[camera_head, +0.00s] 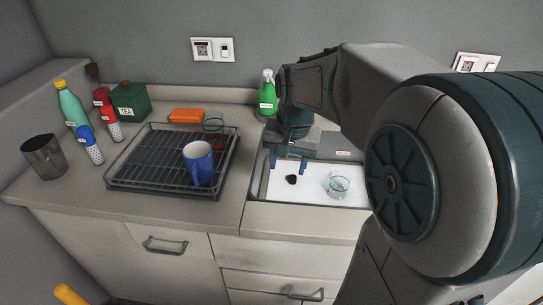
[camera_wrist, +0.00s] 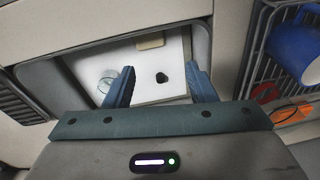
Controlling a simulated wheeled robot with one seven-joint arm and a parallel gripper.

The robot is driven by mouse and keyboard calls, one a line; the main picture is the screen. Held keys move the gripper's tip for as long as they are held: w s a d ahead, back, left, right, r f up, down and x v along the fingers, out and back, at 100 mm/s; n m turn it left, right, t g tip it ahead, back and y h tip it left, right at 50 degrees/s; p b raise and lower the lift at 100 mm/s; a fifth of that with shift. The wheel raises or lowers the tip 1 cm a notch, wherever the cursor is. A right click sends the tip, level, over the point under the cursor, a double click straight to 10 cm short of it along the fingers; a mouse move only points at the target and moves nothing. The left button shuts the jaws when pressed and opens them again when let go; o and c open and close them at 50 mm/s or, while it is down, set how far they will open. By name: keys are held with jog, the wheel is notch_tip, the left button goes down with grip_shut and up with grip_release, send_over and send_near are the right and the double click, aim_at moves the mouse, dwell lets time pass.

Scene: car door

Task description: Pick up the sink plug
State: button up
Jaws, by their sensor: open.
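The sink plug (camera_head: 291,179) is a small black piece lying on the white floor of the sink (camera_head: 268,190). In the wrist view the plug (camera_wrist: 161,77) shows between the two blue fingers of my gripper (camera_wrist: 165,87), apart from both. My gripper (camera_head: 288,163) is open and empty, pointing down over the sink. In the head view its fingertips appear just above the plug; the exact height is hard to tell.
A clear glass (camera_head: 337,184) stands in the sink to the right of the plug. A dish rack (camera_head: 122,181) with a blue mug (camera_head: 198,163) is left of the sink. A green spray bottle (camera_head: 267,94) stands behind. Sink walls surround the gripper.

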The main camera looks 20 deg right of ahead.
jog(key=w+d+f+m+b, duration=0.2)
jog(key=w+d+f+m, duration=0.2)
jog(key=w, duration=0.5)
jog(key=m+g+b, duration=0.2)
jog(key=m, duration=0.2)
send_over(293, 176)
notch_tip(293, 176, down, 8)
jog(key=r, duration=0.1)
notch_tip(293, 176, down, 14)
jog(key=shift+s+a+f, duration=0.1)
jog(key=shift+f, duration=0.1)
jog(key=c, duration=1.1)
